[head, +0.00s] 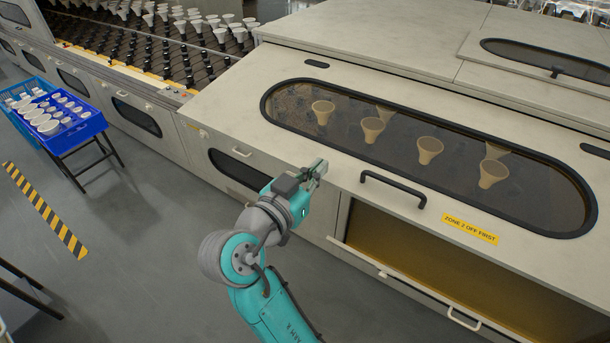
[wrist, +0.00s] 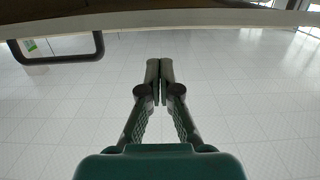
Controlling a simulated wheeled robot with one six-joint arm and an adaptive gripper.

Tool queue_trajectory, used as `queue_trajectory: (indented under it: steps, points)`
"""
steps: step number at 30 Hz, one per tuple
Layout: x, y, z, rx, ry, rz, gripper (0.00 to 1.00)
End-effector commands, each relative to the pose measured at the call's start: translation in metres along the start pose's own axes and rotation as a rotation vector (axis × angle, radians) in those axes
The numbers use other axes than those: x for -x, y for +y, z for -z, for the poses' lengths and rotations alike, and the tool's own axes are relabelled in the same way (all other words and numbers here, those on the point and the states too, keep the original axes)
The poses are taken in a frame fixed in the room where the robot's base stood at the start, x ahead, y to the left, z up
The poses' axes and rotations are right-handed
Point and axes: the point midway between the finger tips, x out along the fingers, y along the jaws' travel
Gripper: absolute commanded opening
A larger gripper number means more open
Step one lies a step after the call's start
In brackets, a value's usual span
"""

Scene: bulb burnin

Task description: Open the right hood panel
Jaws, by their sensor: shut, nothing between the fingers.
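The hood panel (head: 320,130) is a pale sloped cover with a long dark window, through which several cream cones show. It looks closed. Its black bar handle (head: 392,186) sits near the lower edge, left of a yellow "ZONE 2 OFF FIRST" label (head: 469,229). My gripper (head: 318,168) is left of the handle in the head view, apart from it, with its fingers together and empty. In the wrist view my fingers (wrist: 160,72) are closed against each other. A black loop that looks like the handle (wrist: 100,46) is at upper left there, apart from the fingers.
Below the hood is an amber opening (head: 450,270) with a ledge and pale pull handle. Another windowed cover (head: 480,75) lies at upper right. A conveyor with cones (head: 160,50) runs at upper left. A blue crate (head: 90,128) stands on a stand over open grey floor.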

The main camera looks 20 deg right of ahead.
Motion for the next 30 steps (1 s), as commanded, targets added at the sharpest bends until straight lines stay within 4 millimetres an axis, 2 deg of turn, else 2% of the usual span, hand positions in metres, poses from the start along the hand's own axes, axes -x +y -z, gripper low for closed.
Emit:
queue_trajectory:
  steps: [1,6,20,23,30]
  points:
    - [-0.001,0.0,-0.008,0.005,0.0,0.001,0.0]
    - [-0.005,0.0,-0.023,0.002,0.0,0.001,0.0]
    - [-0.006,0.0,-0.028,0.001,0.0,0.001,0.0]
    - [-0.009,0.0,-0.04,0.005,-0.001,0.0,0.0]
    - [-0.022,0.0,-0.085,0.005,-0.001,0.0,0.0]
